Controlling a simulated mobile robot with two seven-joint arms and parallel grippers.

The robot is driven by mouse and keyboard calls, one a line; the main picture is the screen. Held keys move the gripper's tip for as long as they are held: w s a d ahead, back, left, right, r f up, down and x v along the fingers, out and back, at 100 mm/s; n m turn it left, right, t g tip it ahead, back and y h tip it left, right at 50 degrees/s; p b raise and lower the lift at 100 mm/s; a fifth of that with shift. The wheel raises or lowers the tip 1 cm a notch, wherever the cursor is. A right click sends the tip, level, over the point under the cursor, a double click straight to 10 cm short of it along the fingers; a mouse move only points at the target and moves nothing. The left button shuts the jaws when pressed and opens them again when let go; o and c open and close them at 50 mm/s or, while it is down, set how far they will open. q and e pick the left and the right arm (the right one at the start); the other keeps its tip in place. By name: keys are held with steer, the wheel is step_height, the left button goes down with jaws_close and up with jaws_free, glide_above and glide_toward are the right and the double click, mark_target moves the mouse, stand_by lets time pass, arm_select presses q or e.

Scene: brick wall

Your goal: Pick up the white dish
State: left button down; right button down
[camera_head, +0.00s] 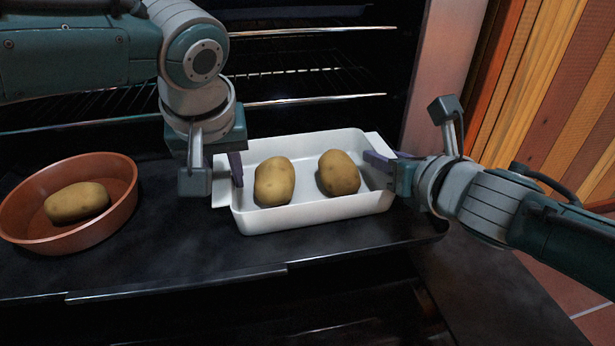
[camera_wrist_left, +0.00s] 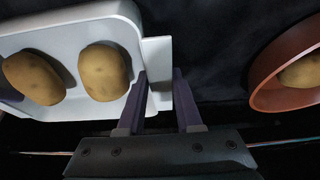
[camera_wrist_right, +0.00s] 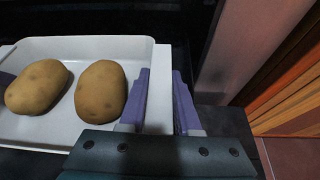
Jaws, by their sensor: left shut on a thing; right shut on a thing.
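The white dish (camera_head: 310,211) is rectangular with a flat handle at each end. It sits on the dark oven door and holds two potatoes (camera_head: 274,181) (camera_head: 339,172). My left gripper (camera_head: 228,172) is shut on the dish's left end. In the left wrist view its fingers (camera_wrist_left: 163,105) straddle the handle and wall of the dish (camera_wrist_left: 158,60). My right gripper (camera_head: 385,165) is shut on the right end. In the right wrist view its fingers (camera_wrist_right: 160,100) lie on both sides of the end wall of the dish (camera_wrist_right: 162,65). Whether the dish's underside touches the door cannot be told.
A round terracotta bowl (camera_head: 120,205) with one potato (camera_head: 77,202) stands left of the dish on the oven door (camera_head: 180,265). Oven racks (camera_head: 310,85) lie behind. A wooden panel (camera_head: 560,90) is at the right.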

arm_select(q)
steer(key=shift+a+r, duration=0.1)
steer(key=shift+r, duration=0.05)
arm_select(e)
steer(key=shift+r, duration=0.25)
